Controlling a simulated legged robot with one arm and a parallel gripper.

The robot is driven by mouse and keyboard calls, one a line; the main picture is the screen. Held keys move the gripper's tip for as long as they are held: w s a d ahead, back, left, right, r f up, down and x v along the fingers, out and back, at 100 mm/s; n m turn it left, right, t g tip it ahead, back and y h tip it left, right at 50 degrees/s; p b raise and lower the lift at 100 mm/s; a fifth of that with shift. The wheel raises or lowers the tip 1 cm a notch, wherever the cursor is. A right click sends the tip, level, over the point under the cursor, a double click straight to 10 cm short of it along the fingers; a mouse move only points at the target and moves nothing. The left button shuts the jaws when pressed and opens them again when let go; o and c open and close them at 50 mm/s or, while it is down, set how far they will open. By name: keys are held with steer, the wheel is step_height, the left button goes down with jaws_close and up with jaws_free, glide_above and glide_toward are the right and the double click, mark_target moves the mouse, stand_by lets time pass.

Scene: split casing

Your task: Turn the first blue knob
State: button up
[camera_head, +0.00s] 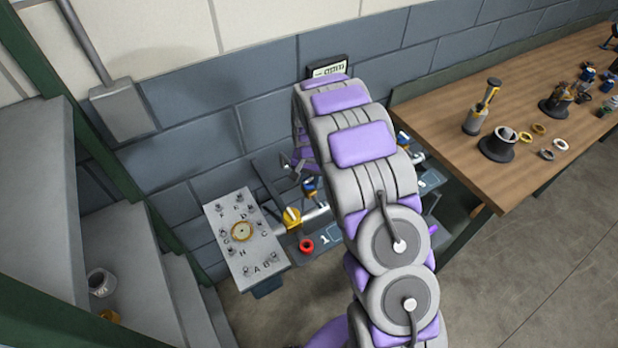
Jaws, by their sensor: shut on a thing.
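A small blue knob (309,184) shows just left of my arm, above a grey pipe section. My gripper (303,172) reaches down to it from above, partly hidden behind my own arm, and is shut on it. The exact finger contact is too small to make out. Another blue part (403,138) shows to the right of my arm. My arm hides the stretch between the two.
A yellow valve (291,217) and a red ring (306,245) sit close below the knob. A lettered panel (227,244) stands at left, with steps (130,255) beyond. A wooden bench (455,125) with several parts is at right. Open floor (540,250) lies at lower right.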

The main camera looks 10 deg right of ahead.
mark_target(308, 180)
steer(key=o, duration=0.6)
steer(key=shift+s+f, duration=0.2)
steer(key=shift+s, duration=0.05)
steer(key=o, duration=0.5)
steer(key=shift+w+a+r, duration=0.1)
steer(key=shift+a+r, duration=0.05)
steer(key=shift+c, duration=0.2)
steer(key=shift+r, duration=0.1)
step_height(308, 180, up, 17)
steer(key=p, duration=0.1)
steer(key=shift+w, duration=0.1)
